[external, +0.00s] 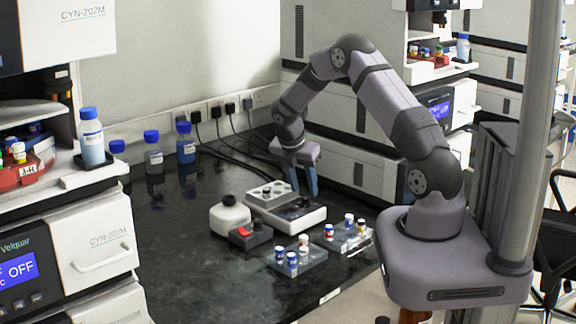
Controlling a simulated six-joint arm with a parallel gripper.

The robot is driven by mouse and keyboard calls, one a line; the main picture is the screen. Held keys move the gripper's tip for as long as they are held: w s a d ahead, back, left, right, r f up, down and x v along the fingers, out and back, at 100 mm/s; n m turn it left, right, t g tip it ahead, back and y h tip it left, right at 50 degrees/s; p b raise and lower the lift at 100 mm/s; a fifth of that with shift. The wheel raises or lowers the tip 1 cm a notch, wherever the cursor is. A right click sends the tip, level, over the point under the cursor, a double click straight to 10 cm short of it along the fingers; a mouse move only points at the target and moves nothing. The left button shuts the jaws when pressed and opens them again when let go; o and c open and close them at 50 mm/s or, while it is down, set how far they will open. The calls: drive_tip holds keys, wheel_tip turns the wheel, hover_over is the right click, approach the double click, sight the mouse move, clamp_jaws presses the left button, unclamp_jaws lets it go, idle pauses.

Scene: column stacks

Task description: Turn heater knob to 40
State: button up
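My gripper (304,189) points down above the heater's right part. Its two blue fingers are spread apart with nothing visibly held between them. I cannot tell whether the fingertips touch the knob.
Clear vial racks (297,266) (345,244) stand in front. Blue-capped bottles (186,148) stand at the back. The bench's left front is clear.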

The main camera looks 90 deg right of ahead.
sight(307, 197)
drive_tip(key=shift+p+x, duration=0.3)
drive_tip(key=shift+x, duration=1.45)
clamp_jaws()
drive_tip(key=shift+m, duration=0.3)
drive_tip(key=m+g+y, duration=0.1)
drive_tip(key=m, duration=0.2)
drive_tip(key=m+y+b, duration=0.1)
drive_tip(key=m, duration=0.2)
drive_tip(key=shift+w+d+f+g, duration=0.1)
drive_tip(key=shift+w+f+g, duration=0.1)
drive_tip(key=shift+g, duration=0.2)
drive_tip(key=m+y+b, duration=0.1)
drive_tip(key=m, duration=0.2)
drive_tip(key=m+y+b, duration=0.1)
drive_tip(key=m, duration=0.1)
drive_tip(key=shift+d+r+m, duration=0.1)
drive_tip(key=shift+d+m, duration=0.05)
drive_tip(key=shift+m, duration=0.25)
drive_tip(key=shift+r, duration=0.1)
